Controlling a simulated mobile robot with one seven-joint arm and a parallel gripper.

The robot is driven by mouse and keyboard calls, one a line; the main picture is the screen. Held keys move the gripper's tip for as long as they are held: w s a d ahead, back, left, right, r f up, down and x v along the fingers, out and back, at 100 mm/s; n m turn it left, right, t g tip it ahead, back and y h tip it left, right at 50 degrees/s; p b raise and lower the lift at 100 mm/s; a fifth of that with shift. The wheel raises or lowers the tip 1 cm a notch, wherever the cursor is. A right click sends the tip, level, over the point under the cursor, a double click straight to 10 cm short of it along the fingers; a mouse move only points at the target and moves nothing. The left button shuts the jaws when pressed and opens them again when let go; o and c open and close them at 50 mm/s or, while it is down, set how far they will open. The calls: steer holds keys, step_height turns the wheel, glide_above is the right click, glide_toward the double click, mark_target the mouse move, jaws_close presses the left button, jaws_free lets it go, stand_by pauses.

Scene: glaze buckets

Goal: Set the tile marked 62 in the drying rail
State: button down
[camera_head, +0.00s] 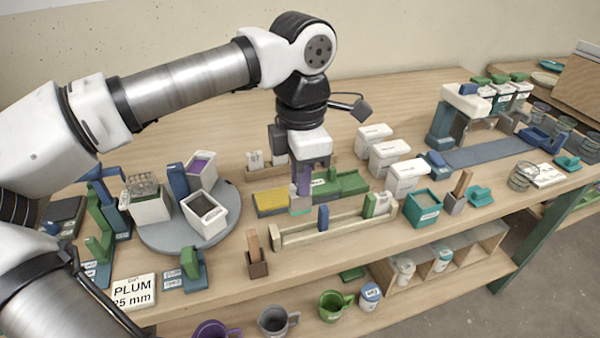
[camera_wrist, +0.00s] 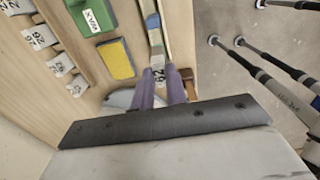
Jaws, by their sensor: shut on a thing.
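My gripper (camera_head: 301,193) points down above the bench, its purple fingers shut on a small pale tile (camera_head: 300,206). In the wrist view the tile (camera_wrist: 160,87) reads 62 between the fingertips (camera_wrist: 160,76). The tile hangs upright just behind the left half of a long pale wooden rail (camera_head: 290,236), which looks like the drying rail. A blue piece (camera_head: 323,218) and a green-and-white piece (camera_head: 378,205) stand in the rail. The rail also shows in the wrist view (camera_wrist: 157,45), beyond the tile. The tile's lower edge is too small to judge for contact.
A yellow pad (camera_head: 270,202) lies left of my gripper, and a green block (camera_head: 345,183) lies right. More numbered tiles (camera_wrist: 38,38) stand in a row behind. A round grey turntable with containers (camera_head: 205,240) is at left. White boxes (camera_head: 390,153) stand at right.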

mark_target(299, 211)
steer(key=shift+s+a+f, duration=0.1)
steer(key=shift+a+f, duration=0.05)
steer(key=shift+a, duration=0.05)
steer(key=shift+f+b, duration=2.65)
steer(key=shift+f, duration=0.7)
steer(key=shift+f+b, duration=0.3)
steer(key=c, duration=1.3)
jaws_free()
steer(key=shift+c, duration=0.2)
step_height(299, 211, up, 7)
steer(key=p, duration=0.5)
steer(key=shift+r, duration=0.1)
